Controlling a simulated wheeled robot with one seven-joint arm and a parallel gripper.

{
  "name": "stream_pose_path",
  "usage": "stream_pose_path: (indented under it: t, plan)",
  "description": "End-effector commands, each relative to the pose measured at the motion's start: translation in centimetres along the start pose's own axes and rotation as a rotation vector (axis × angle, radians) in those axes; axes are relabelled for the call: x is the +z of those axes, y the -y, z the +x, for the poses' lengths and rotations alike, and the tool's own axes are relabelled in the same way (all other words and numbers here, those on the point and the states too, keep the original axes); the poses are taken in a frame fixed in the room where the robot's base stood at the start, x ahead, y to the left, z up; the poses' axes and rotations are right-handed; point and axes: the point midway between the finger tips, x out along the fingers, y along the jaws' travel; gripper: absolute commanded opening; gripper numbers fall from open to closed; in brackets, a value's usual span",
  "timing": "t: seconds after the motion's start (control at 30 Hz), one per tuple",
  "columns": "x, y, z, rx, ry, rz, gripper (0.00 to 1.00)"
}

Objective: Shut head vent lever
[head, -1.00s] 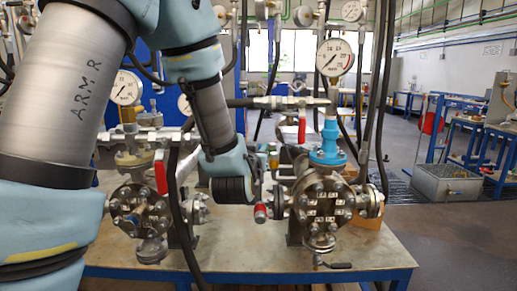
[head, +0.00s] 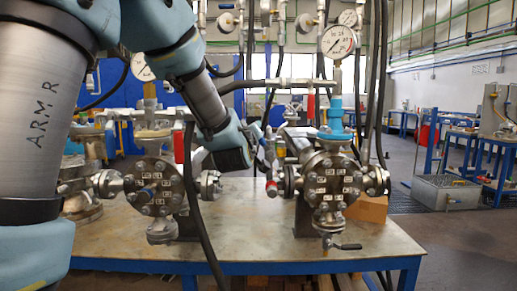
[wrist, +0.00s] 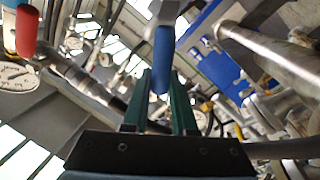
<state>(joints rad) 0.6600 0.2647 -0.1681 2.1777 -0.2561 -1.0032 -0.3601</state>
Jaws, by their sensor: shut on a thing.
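My gripper (wrist: 160,82) is shut on a blue lever handle (wrist: 162,48) in the wrist view. The handle stands between the two green fingers, and its upper end joins a metal fitting. In the head view my gripper (head: 266,155) is beside the right flanged vessel (head: 325,182), left of its blue neck (head: 335,118). Which valve the handle belongs to is not clear.
A left flanged vessel (head: 156,188) stands on the metal-topped table (head: 245,235). A red lever (head: 310,106) hangs above the right vessel, and another red lever (head: 179,145) hangs by the left one. A black hose (head: 200,220) hangs in front.

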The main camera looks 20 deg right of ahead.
Motion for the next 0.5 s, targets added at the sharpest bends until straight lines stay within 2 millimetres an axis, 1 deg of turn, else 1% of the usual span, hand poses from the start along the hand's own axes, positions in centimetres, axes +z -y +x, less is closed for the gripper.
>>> stream_pose_path:
  t: [0.03, 0.27, 0.5]
  plan:
    - [0.8, 1.1, -0.2, 0.000, -0.014, -0.045, 0.00]
    - [1.2, 3.1, -0.6, 0.001, -0.056, -0.259, 0.00]
    - [2.0, 5.0, -1.0, 0.001, -0.100, -0.483, 0.00]
